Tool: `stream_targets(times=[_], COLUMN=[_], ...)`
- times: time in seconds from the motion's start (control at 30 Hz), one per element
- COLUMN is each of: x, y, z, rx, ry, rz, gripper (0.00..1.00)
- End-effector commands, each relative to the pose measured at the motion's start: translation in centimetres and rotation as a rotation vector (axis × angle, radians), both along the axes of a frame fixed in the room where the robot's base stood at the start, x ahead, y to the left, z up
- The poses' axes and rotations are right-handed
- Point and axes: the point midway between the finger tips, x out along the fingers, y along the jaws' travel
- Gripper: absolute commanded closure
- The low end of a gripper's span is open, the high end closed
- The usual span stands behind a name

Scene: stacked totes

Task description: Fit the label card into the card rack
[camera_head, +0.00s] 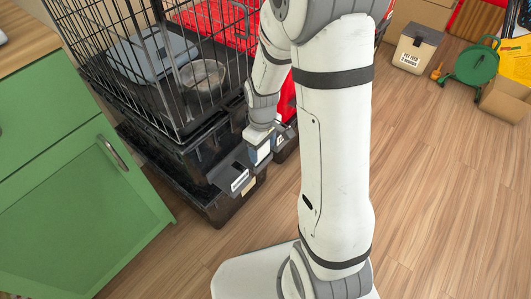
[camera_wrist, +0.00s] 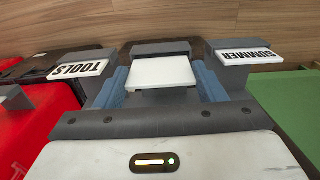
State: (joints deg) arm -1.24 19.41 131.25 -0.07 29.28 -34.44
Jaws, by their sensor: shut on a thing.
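The label card (camera_wrist: 162,73) is white, with a blank face toward the wrist camera. My gripper (camera_wrist: 162,80) is shut on it, with one blue finger at each side. The card rack has a grey middle block (camera_wrist: 160,47) just beyond the card. I cannot tell whether the card is inside or only in front of it. Grey holders on either side bear a "TOOLS" card (camera_wrist: 80,68) and a "SUMMER" card (camera_wrist: 245,56). In the head view my gripper (camera_head: 260,150) is at the black tote's front, beside a grey holder with a white card (camera_head: 239,181); the held card is not clear there.
A black tote (camera_head: 222,207) stands under a wire cage (camera_head: 165,80). Red totes (camera_head: 225,20) are behind and to the right. A green cabinet (camera_head: 80,210) is close on the left. The wood floor at right is mostly open, with boxes and a green reel (camera_head: 474,62) at the back.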

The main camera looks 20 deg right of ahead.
Motion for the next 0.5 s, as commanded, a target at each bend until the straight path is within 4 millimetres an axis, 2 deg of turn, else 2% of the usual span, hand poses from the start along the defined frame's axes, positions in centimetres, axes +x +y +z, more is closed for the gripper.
stream_targets(times=[0.03, 0.1, 0.13, 0.2, 0.33, 0.37, 0.5], x=[-0.1, -0.1, -0.1, -0.1, -0.2, -0.3, -0.3], y=[0.0, 0.0, 0.0, 0.0, 0.0, 0.0, 0.0], z=[-1.5, -2.3, -2.5, -2.5, -2.6, -2.6, -2.6], rx=[-0.001, -0.001, -0.001, 0.0, 0.0, 0.0, -0.001], ry=[0.004, 0.004, 0.004, 0.004, 0.007, 0.007, 0.008], rz=[0.0, 0.0, 0.0, 0.001, 0.001, 0.001, 0.001], gripper=[0.61, 0.7, 0.7, 0.79, 0.8, 0.35, 0.23])
